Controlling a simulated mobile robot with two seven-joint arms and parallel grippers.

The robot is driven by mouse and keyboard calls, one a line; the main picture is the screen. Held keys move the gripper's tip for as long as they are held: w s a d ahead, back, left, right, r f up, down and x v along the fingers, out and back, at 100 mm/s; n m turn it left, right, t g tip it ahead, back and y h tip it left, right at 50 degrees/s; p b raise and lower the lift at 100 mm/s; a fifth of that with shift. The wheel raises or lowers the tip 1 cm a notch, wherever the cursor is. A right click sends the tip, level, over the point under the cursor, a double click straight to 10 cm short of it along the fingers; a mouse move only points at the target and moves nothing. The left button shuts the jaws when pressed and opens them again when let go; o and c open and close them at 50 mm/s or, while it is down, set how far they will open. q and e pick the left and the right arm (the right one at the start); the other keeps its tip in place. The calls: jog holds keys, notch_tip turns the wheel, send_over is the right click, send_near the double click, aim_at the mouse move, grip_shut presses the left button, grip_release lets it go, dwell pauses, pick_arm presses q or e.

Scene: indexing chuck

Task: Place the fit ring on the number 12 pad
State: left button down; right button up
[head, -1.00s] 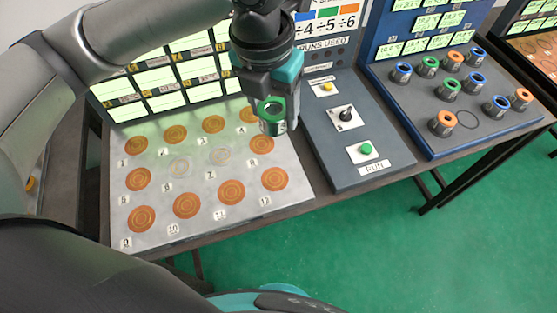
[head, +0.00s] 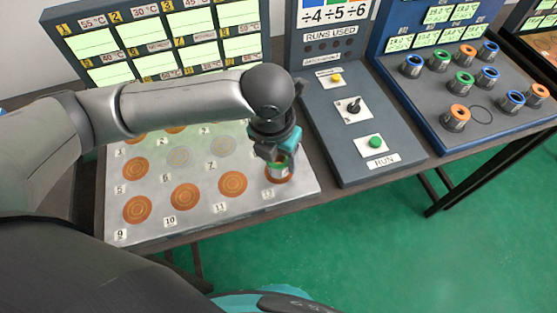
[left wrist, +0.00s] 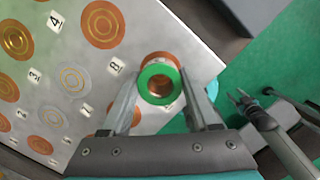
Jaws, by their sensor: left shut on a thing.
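My left gripper (head: 278,168) is shut on the fit ring (head: 279,173), a short silver ring with a green top rim. In the left wrist view the fit ring (left wrist: 159,84) sits between the two fingers, its green rim facing the camera and its hollow copper-coloured inside showing. The ring is over the number 12 pad (left wrist: 162,58), an orange disc at the right front corner of the board. The ring and fingers hide most of that pad. I cannot tell whether the ring touches it. A grey forked part (left wrist: 240,99), seemingly my right gripper, shows small in the left wrist view.
The pale board (head: 205,222) carries several orange pads and two pale ones. To its right stands a control panel with a green RUN button (head: 375,142), close to my gripper. Farther right, a blue-framed station (head: 440,135) holds several coloured rings. Green floor lies in front.

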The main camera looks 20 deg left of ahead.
aim_at(274, 165)
pick_arm(q)
jog(key=shift+f, duration=0.55)
jog(key=shift+s+f, duration=0.15)
jog(key=shift+f, duration=0.55)
jog(key=shift+c, duration=1.8)
grip_release()
jog(key=shift+f, duration=0.1)
jog(key=shift+o, duration=1.1)
jog(key=shift+r, duration=0.2)
notch_tip(274, 165, up, 13)
jog(key=s+p, duration=0.1)
jog(key=p, duration=0.1)
jog(key=shift+s+a+p, duration=0.15)
jog(key=shift+s+p, duration=0.1)
jog(key=shift+p, duration=0.15)
